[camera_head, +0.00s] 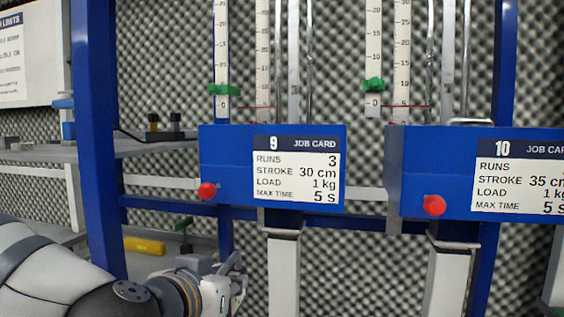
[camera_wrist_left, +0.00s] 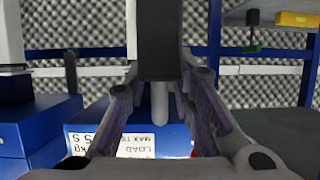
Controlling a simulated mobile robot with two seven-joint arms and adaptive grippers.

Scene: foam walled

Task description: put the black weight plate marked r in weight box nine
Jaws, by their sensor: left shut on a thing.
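Weight box nine (camera_head: 226,155) is the blue box left of centre in the head view, with job card 9 on its front. It also shows upside down in the left wrist view, behind my fingers. My left gripper (camera_head: 236,281) is low in the head view, below and in front of this box. In the left wrist view, my left gripper (camera_wrist_left: 163,85) is shut on a dark block between its fingers, which I take for the black weight plate (camera_wrist_left: 159,40). Its mark r cannot be seen. The held plate is hardly visible in the head view. My right gripper is out of view.
Blue box ten (camera_head: 435,180) stands to the right. A red knob (camera_head: 207,191) juts from box nine. A blue upright (camera_head: 97,140) and a grey shelf (camera_head: 160,148) are at left. A yellow object (camera_head: 144,245) lies on a lower surface. Vertical scales stand above the boxes.

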